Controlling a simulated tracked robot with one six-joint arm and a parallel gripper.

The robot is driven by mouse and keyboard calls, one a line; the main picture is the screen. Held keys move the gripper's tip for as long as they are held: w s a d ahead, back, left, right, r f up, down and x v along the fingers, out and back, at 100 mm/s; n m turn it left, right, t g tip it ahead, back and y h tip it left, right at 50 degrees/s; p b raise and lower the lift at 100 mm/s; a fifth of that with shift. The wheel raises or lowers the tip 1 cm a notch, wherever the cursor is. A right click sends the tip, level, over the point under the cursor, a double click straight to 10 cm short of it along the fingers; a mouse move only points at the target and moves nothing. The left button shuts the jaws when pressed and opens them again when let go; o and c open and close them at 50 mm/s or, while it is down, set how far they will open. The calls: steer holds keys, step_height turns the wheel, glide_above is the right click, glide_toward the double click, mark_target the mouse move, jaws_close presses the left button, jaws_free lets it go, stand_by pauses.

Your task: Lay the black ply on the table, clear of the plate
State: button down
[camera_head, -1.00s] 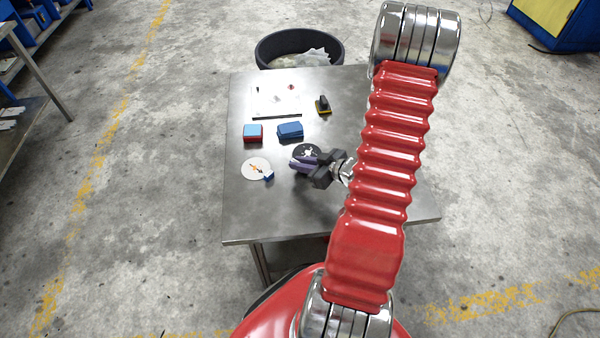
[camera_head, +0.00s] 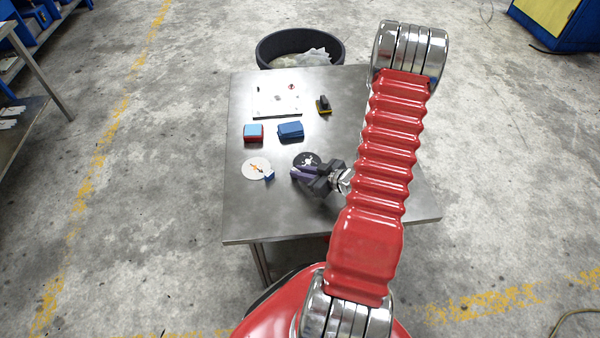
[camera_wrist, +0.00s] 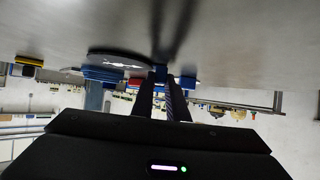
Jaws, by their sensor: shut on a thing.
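The black ply (camera_head: 306,160) is a dark disc with a white emblem. It shows edge-on in the wrist view (camera_wrist: 118,58), low over the table. My gripper (camera_head: 299,174) is shut at the ply's near edge, with a small blue tab (camera_wrist: 160,73) at its fingertips in the wrist view. The fingers hide part of the ply, and I cannot tell if it touches the table (camera_head: 270,215). A pale square plate (camera_head: 277,103) lies at the far end of the table, well apart from the ply.
A white disc (camera_head: 253,168) with a blue tab lies left of my gripper. A red and light-blue block (camera_head: 254,133) and a blue block (camera_head: 290,131) stand behind. A dark tool on a yellow base (camera_head: 323,105) is beyond. The near table is clear.

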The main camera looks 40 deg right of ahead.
steer(key=shift+f, duration=0.1)
steer(key=c, duration=1.7)
jaws_free()
steer(key=shift+c, duration=0.2)
steer(key=v, duration=1.2)
steer(key=shift+a, duration=0.1)
